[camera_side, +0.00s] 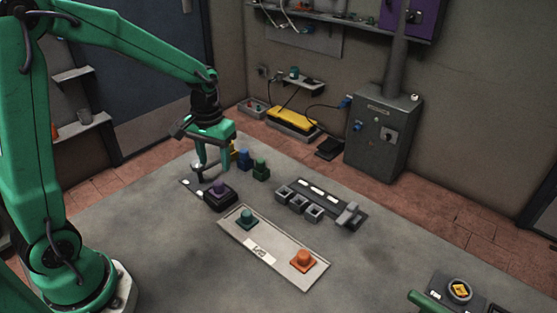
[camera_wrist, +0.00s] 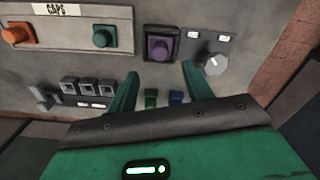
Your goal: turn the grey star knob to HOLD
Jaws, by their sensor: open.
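The grey star knob (camera_wrist: 215,64) sits on a dark plate (camera_wrist: 233,44) with two small white labels, whose text I cannot read. A pale mark shows on the knob, but I cannot tell which label it faces. In the side view the knob (camera_side: 197,176) is partly hidden by a finger. My gripper (camera_side: 212,169) is open and empty above the table, close to the knob. In the wrist view the knob lies just right of the right fingertip of my gripper (camera_wrist: 160,70), outside the gap between the fingers.
A purple button (camera_side: 219,188) on a dark base stands beside the knob. Blue (camera_side: 243,158) and green (camera_side: 261,169) blocks stand behind. A CAPS tray (camera_side: 232,228) holds a teal cap (camera_side: 246,218) and an orange cap (camera_side: 303,259). Grey switches (camera_side: 298,202) sit to the right.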

